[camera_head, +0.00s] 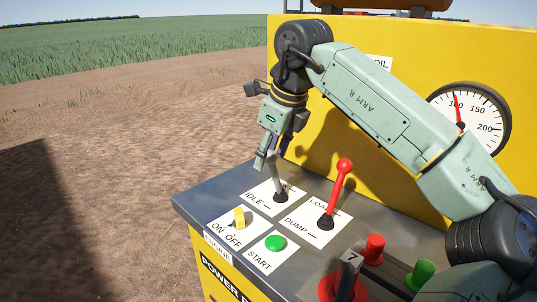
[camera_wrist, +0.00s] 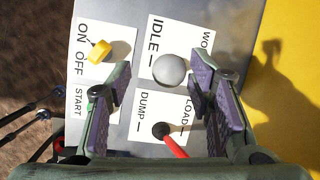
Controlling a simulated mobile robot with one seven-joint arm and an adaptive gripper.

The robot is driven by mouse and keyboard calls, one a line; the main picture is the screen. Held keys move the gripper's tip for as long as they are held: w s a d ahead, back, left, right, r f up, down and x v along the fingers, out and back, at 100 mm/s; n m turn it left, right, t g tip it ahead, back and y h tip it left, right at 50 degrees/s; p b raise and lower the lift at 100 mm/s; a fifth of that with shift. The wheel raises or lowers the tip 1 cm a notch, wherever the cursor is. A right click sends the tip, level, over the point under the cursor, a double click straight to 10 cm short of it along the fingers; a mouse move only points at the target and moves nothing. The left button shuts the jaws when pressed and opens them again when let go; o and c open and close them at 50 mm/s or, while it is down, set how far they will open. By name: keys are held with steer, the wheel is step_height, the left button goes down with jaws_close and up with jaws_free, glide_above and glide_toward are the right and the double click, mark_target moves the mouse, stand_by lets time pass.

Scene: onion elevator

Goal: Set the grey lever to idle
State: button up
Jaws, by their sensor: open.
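The grey lever (camera_head: 278,185) stands on a white plate marked IDLE at one end on the grey panel. Its shaft leans up and left in the head view; the knob is mostly hidden by my fingers there. The round grey knob (camera_wrist: 169,69) shows in the wrist view, beside the IDLE mark. My gripper (camera_head: 271,153) points down at the lever's top. In the wrist view my open gripper (camera_wrist: 162,82) has the knob between its two purple-padded fingers, with a gap on each side. I cannot tell the exact height of the fingertips against the knob.
A red lever (camera_head: 338,190) on a LOAD/DUMP plate stands close to the right. A yellow switch (camera_head: 239,217) marked ON/OFF and a green START button (camera_head: 275,243) lie nearer. A yellow wall with a dial gauge (camera_head: 461,122) rises behind. Open air lies left of the panel.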

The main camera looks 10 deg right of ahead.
steer(key=v, duration=1.1)
steer(key=shift+a+r, duration=0.1)
